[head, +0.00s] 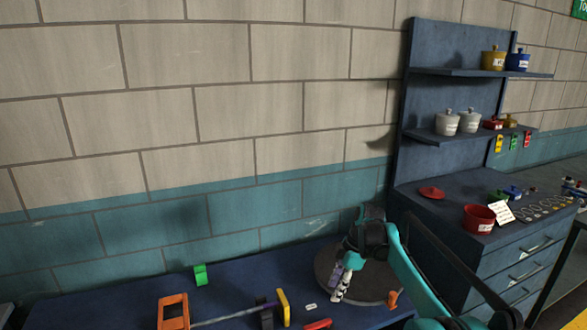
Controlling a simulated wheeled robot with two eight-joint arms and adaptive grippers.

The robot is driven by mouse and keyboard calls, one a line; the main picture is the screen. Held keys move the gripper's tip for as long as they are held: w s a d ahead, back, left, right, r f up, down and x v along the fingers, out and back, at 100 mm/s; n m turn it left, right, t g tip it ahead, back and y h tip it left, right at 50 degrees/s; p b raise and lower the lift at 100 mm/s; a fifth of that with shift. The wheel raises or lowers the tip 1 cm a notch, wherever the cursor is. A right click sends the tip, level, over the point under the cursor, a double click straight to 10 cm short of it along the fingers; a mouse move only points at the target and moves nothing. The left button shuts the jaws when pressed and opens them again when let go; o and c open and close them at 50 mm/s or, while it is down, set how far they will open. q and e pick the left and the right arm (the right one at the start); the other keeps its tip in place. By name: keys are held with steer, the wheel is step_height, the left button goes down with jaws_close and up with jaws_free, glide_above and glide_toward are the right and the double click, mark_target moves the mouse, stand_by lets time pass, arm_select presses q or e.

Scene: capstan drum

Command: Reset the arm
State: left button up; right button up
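My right arm comes in from the lower right, teal and black, and reaches over a blue bench (110,298). My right gripper (340,287) points down over a round grey disc (378,290) on the bench. A small purple piece (336,274) and a pale banded piece show at the gripper. I cannot tell whether the fingers are closed on either one. The arm hides part of the disc. My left gripper is not in view.
An orange frame (173,311), a yellow plate (283,306), a green block (201,275) and a small orange piece (393,299) are on the bench. A blue shelf unit with pots and a red pot (479,219) stands right. The bench's left end is clear.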

steer(key=s+d+r+m+t+h, duration=0.15)
steer(key=s+r+m, duration=0.3)
steer(key=s, duration=0.45)
steer(key=s+d+r+m+t+h, duration=0.1)
steer(key=s+r+m+t, duration=0.2)
steer(key=s+m, duration=0.45)
steer(key=s+d+f+m+t, duration=0.1)
steer(key=s+f+m, duration=0.2)
steer(key=s, duration=0.5)
steer(key=s+d+f+m+t, duration=0.1)
steer(key=s+f+m+t, duration=0.1)
steer(key=s, duration=0.5)
step_height(320, 180, down, 2)
steer(key=shift+s+f+m+h, duration=0.2)
steer(key=shift+s+m+h, duration=0.25)
steer(key=shift+m, duration=0.15)
steer(key=shift+w+a, duration=0.1)
steer(key=shift+c, duration=0.7)
